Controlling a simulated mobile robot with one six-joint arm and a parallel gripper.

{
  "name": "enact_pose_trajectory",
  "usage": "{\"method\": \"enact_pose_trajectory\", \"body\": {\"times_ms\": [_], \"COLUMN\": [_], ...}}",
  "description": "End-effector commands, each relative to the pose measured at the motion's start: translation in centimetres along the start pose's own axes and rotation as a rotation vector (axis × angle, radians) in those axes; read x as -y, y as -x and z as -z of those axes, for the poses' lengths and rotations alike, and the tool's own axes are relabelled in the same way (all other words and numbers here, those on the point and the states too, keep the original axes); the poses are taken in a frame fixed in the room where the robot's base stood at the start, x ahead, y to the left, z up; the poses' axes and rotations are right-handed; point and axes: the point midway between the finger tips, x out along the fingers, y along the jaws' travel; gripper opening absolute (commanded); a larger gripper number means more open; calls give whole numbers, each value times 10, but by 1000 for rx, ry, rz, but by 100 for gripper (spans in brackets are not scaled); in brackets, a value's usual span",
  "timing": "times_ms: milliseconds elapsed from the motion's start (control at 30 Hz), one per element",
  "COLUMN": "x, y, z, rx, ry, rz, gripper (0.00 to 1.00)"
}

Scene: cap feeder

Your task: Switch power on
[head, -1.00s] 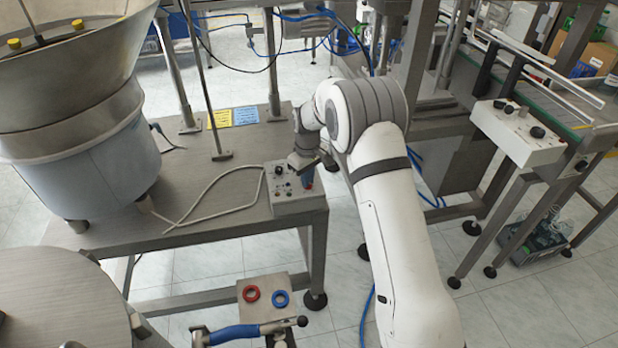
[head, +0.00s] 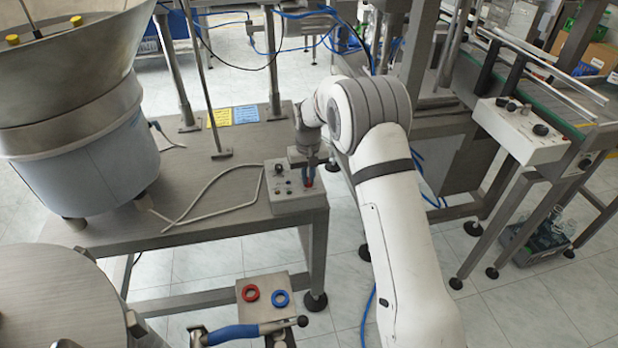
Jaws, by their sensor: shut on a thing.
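A small grey control box (head: 284,201) with several knobs and buttons sits at the right front corner of the steel table. A dark knob (head: 278,169) shows on its upper left part. A red part (head: 308,182) shows at the box's right side, right below my gripper (head: 307,172). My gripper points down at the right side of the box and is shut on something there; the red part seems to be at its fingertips. The fingers are small in view and partly cover what they hold. I cannot tell which switch is the power switch.
A large bowl feeder (head: 75,110) stands on the left of the steel table (head: 225,225). A second control box (head: 519,130) stands at the right by a conveyor. A panel with red and blue rings (head: 266,313) is in front.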

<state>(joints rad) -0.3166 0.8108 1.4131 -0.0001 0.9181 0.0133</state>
Motion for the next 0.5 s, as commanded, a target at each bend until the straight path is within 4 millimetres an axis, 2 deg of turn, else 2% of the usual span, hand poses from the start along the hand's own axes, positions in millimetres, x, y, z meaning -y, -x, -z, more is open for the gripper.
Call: {"method": "enact_pose_trajectory", "body": {"times_ms": [500], "x": [-1], "y": [0], "z": [0], "rx": [-2], "ry": [-420], "rz": [1], "gripper": [0]}}
